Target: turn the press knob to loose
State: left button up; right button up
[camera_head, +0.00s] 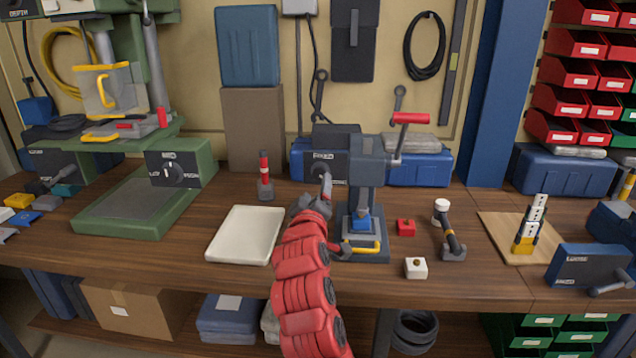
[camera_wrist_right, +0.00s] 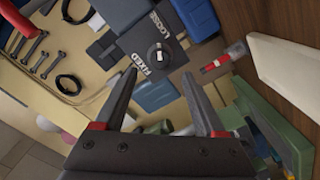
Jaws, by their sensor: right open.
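The press (camera_head: 367,180) is a grey machine with a red-handled lever, standing on the wooden bench. A dark box (camera_head: 322,165) on its left side carries the knob; in the head view my gripper hides the knob. In the right wrist view the round dark knob (camera_wrist_right: 158,53) with a white mark sits on the dark panel, between the words LOOSE and FIXED. I cannot tell for sure which word its mark points to. My right gripper (camera_head: 326,186) is in front of this box. Its fingers (camera_wrist_right: 160,83) are open and empty, with the knob beyond the tips. My left gripper is not in view.
A white tray (camera_head: 245,234) and a red-topped tool (camera_head: 265,175) stand left of my arm. A green drill press (camera_head: 137,200) is further left.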

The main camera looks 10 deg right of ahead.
jog(key=v, duration=1.1)
jog(key=shift+w, duration=0.1)
